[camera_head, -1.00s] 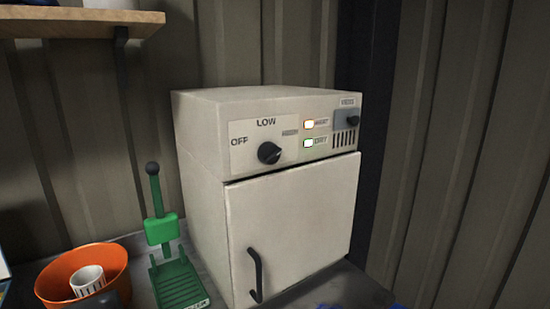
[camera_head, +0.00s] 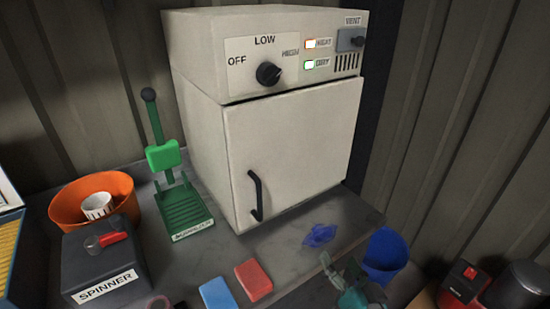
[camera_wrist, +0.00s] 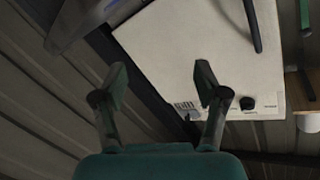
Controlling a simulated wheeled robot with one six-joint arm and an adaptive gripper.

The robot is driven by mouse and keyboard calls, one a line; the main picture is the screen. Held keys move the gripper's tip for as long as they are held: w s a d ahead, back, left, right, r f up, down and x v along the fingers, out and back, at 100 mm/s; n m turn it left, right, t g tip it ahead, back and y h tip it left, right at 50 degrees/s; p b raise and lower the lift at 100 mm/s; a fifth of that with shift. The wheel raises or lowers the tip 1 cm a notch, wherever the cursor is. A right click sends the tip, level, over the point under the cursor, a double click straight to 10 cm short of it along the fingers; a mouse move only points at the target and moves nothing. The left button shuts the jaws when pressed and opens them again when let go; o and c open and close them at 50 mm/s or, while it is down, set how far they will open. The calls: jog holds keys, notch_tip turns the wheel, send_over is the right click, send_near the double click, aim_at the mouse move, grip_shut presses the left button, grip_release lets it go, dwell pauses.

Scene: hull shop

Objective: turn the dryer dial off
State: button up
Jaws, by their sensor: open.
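The cream dryer (camera_head: 290,150) stands on the grey bench, door closed. Its black dial (camera_head: 268,73) is on the upper panel, with OFF to its left, LOW above and another label at upper right. I cannot tell clearly which mark it points at. My gripper (camera_head: 340,265) is low in the head view, below and right of the dial. In the wrist view my gripper (camera_wrist: 162,82) is open and empty; the dial (camera_wrist: 248,103) shows right of its fingers, apart from them.
A green press (camera_head: 180,205), orange bowl (camera_head: 65,205), spinner box (camera_head: 100,265), red block (camera_head: 254,280), blue block (camera_head: 218,294) and blue cup (camera_head: 385,255) are around the bench.

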jog(key=w+a+r+n+y, duration=0.15)
jog(key=w+r, duration=0.25)
jog(key=r, duration=0.4)
jog(key=w+a+r+y, duration=0.2)
jog(key=w+a+r, duration=0.15)
jog(key=r, duration=0.45)
jog(key=n+g+y, duration=0.2)
jog(key=n+y, duration=0.1)
send_near(274, 79)
jog(key=x, duration=1)
jog(key=c, duration=1.2)
